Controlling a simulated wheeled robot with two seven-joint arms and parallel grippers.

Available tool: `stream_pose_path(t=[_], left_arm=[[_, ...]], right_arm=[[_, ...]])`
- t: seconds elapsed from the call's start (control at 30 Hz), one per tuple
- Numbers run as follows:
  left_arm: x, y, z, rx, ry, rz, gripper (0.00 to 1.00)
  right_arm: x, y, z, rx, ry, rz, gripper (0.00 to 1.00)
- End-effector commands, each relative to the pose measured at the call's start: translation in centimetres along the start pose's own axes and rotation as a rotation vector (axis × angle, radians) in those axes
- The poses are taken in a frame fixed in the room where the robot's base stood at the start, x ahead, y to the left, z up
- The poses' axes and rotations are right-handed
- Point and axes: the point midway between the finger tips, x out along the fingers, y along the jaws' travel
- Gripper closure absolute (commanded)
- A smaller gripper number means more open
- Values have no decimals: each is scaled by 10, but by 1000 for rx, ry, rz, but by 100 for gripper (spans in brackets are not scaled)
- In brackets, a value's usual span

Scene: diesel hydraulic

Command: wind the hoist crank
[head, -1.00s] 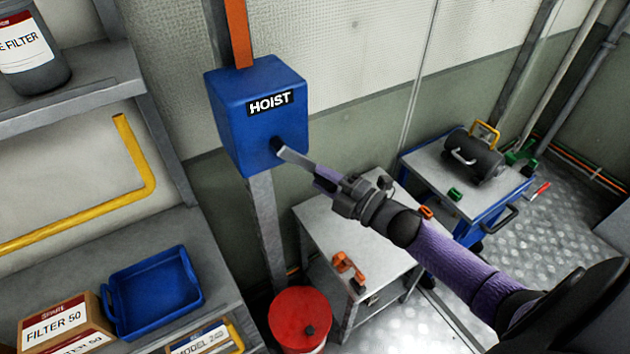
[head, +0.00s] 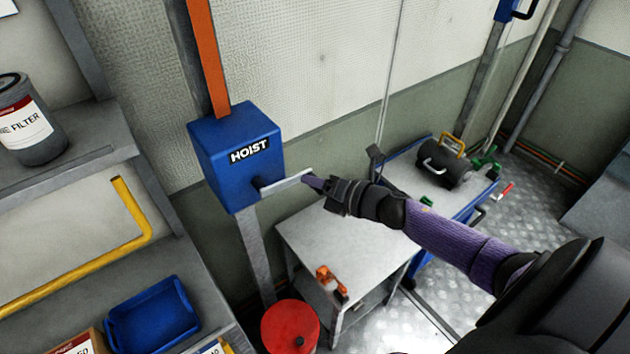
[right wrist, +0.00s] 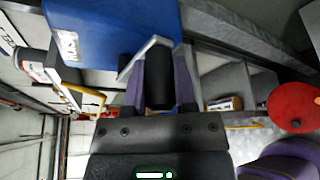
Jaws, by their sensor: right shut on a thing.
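The blue hoist box (head: 235,165) with its HOIST label is fixed to a grey post at left of centre in the head view. A light grey crank arm (head: 285,184) comes out of its side and points right and slightly up. My right gripper (head: 316,182) is at the crank's outer end, shut on the crank handle. In the right wrist view the black crank handle (right wrist: 158,88) sits between the two purple fingers of the right gripper (right wrist: 160,80), with the blue box (right wrist: 110,28) close by. My left gripper is not in view.
A grey cabinet (head: 335,245) with an orange tool stands below my right arm, beside a red drum (head: 290,328). Shelving at left holds a filter canister (head: 28,122), a blue tray (head: 152,318) and a yellow bent bar (head: 130,215). A blue cart (head: 410,175) stands behind.

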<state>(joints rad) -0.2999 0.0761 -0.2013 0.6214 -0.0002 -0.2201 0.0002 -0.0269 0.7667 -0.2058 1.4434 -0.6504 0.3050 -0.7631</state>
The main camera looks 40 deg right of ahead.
Motion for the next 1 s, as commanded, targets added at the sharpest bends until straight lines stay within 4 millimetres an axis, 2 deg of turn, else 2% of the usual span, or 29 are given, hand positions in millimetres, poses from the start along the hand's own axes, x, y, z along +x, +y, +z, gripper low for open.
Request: stream_pose_path(t=[0.2,0.67,0.7,0.8,0.83,1.0], left_arm=[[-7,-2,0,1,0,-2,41],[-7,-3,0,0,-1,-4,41],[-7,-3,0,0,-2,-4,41],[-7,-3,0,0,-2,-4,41],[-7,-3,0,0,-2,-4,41],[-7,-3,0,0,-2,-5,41]], right_arm=[[-1,5,4,-41,-3,-14,100],[-1,5,5,-50,-4,-17,100],[-1,5,5,-49,-4,-17,57],[-1,5,4,-49,-3,-18,36],[-1,5,4,-49,-3,-18,30],[-1,5,4,-49,-2,-18,30]])
